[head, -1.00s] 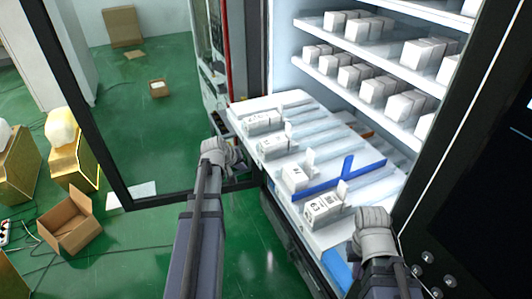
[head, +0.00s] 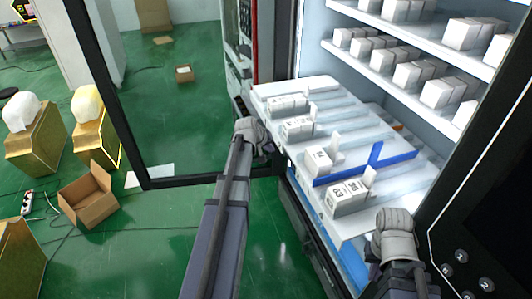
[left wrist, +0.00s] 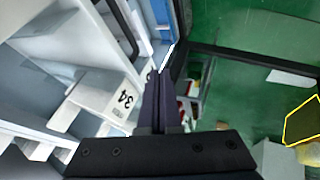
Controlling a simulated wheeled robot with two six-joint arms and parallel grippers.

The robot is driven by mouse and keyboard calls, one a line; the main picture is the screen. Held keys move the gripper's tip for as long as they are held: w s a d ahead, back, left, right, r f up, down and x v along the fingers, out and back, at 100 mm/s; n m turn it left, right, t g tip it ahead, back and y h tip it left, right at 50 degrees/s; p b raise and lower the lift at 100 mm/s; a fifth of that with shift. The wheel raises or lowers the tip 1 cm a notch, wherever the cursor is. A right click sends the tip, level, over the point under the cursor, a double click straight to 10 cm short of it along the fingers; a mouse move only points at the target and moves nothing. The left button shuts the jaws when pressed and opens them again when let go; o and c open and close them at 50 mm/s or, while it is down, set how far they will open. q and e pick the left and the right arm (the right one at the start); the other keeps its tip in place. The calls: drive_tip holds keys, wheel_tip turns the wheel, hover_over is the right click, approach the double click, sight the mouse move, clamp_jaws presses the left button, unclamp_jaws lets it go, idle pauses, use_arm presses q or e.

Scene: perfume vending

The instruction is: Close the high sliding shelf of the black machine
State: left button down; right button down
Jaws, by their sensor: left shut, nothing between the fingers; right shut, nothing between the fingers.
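The pulled-out white sliding shelf (head: 350,117) sticks out of the black machine (head: 482,170), below the shelves that sit inside. It carries white boxes, and a blue divider (head: 375,162) lies across it. My left gripper (head: 254,132) is shut and empty beside the shelf's left front corner. In the left wrist view its closed fingers (left wrist: 165,76) are next to the shelf edge and a box marked 34 (left wrist: 118,98). My right gripper (head: 395,222) is shut and empty at the shelf's right front end. Whether either gripper touches the shelf cannot be told.
The machine's black-framed glass door (head: 100,110) stands open at left. Upper shelves (head: 420,45) with several white boxes are inside the machine. A keypad (head: 461,256) is at right. An open cardboard box (head: 87,200) and gold crates (head: 97,140) stand on the green floor at left.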

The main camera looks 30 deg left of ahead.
use_arm(q)
drive_tip(key=w+d, duration=0.2)
drive_tip(key=w, duration=0.1)
drive_tip(key=shift+w+d+f+p, duration=0.15)
drive_tip(key=shift+d+p, duration=0.15)
use_arm(e)
drive_tip(key=shift+f, duration=0.1)
